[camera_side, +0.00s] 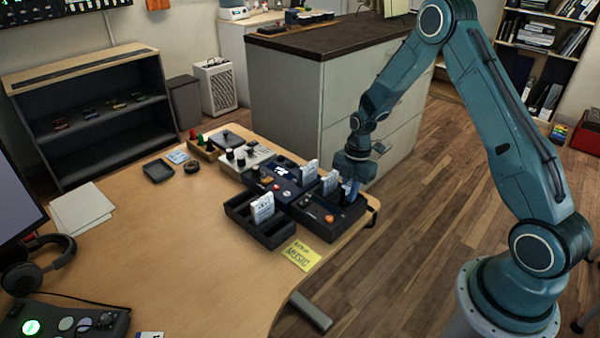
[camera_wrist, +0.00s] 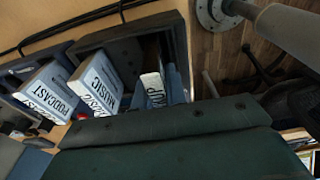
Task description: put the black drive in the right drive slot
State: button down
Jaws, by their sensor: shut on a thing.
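My gripper (camera_side: 352,172) points down over the right end of the front right dark dock (camera_side: 312,222). It is shut on a drive, which shows in the wrist view as a pale end (camera_wrist: 153,90) with letters that look like "KUP". Most of this drive is hidden by the fingers, and I cannot tell its body colour or whether it is seated in the dock. A drive labelled "MUSIC" (camera_wrist: 97,84) stands just left of it in the wrist view. A drive labelled "PODCAST" (camera_wrist: 48,92) stands farther left.
Another drive (camera_side: 262,208) stands in the front left dark tray (camera_side: 272,237). A yellow note (camera_side: 301,255) lies in front of the docks. The wooden desk (camera_side: 185,250) is mostly clear to the left. Its right edge lies close beside the dock.

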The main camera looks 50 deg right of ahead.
jog(key=shift+f, duration=0.35)
jog(key=shift+r, duration=0.8)
dwell(0.5)
jog(key=shift+f, duration=0.8)
dwell(1.1)
jog(key=c, duration=1.7)
grip_release()
jog(key=shift+d+r, duration=0.2)
jog(key=shift+r, duration=1.4)
jog(key=shift+d+r, duration=0.2)
jog(key=shift+r, duration=1.45)
jog(key=shift+d+r, duration=0.2)
jog(key=shift+r, duration=2.05)
